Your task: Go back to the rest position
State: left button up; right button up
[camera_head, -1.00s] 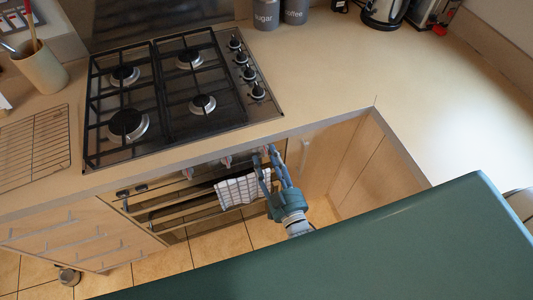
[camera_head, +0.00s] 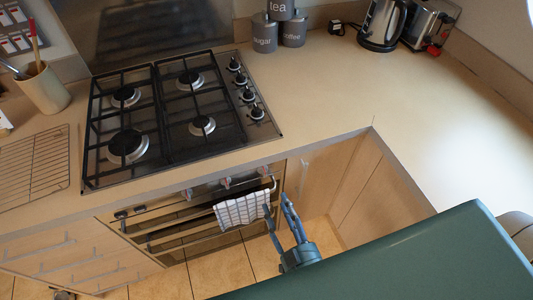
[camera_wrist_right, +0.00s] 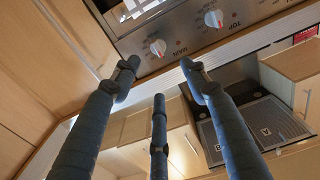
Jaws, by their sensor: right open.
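My right gripper (camera_head: 276,203) is open and empty in front of the oven, its fingers pointing up and towards the worktop. One fingertip overlaps the right edge of the checked towel (camera_head: 240,209) in the picture; I cannot tell whether they touch. The towel hangs on the oven's front rail. In the right wrist view, the spread fingers (camera_wrist_right: 160,75) hold nothing, with the oven knobs (camera_wrist_right: 158,47) beyond them. My left gripper is out of view.
The oven (camera_head: 190,235) sits under the gas hob (camera_head: 180,110). A pale worktop (camera_head: 330,95) runs right and turns a corner, with cabinet fronts (camera_head: 345,175) below. A kettle (camera_head: 380,22), a toaster (camera_head: 428,25) and canisters (camera_head: 264,32) stand at the back. Some tiled floor shows.

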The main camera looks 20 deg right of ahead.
jog(key=s+f+n+g+y, duration=0.1)
jog(key=s+f+g, duration=0.35)
jog(key=f, duration=0.85)
jog(key=s+f+g, duration=0.4)
jog(key=s+f, duration=0.1)
jog(key=f, duration=0.8)
jog(key=s+d+f+g, duration=0.4)
jog(key=s+f, duration=0.3)
jog(key=s, duration=0.3)
jog(key=s+d+f+g+h+b, duration=0.1)
jog(key=s+d+f+g, duration=0.3)
jog(key=s+f, duration=0.4)
jog(key=s, duration=0.3)
jog(key=shift+s+n+h, duration=0.25)
jog(key=shift+n+h, duration=0.05)
jog(key=shift+n, duration=0.1)
jog(key=shift+g, duration=0.25)
